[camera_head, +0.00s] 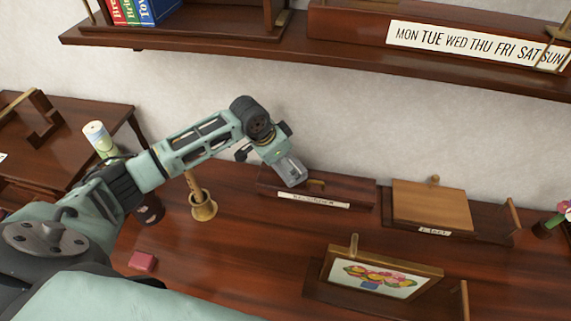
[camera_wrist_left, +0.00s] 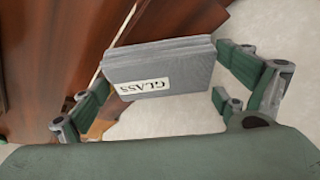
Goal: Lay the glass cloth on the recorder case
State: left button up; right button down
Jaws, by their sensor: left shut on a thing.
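The glass cloth (camera_wrist_left: 165,62) is a grey folded stack with a white label reading GLASS. It sits between the fingers of my left gripper (camera_wrist_left: 160,88), which is shut on it. In the head view the grey cloth (camera_head: 291,170) hangs below the gripper, over the left part of a long dark wooden case (camera_head: 345,187). This looks like the recorder case, but its white label is too small to read surely. I cannot tell whether the cloth touches the case. My right gripper is not in view.
A light wooden board (camera_head: 432,203) on a dark base lies to the right. A framed flower picture (camera_head: 374,275) and a red block (camera_head: 142,262) are nearer. A shelf (camera_head: 330,54) runs above along the wall.

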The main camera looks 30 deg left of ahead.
pick_arm(q)
jog(key=shift+f, duration=0.75)
jog(key=shift+w+f+p, duration=0.15)
jog(key=shift+p, duration=0.3)
jog(key=shift+f, duration=0.25)
jog(key=o, duration=0.7)
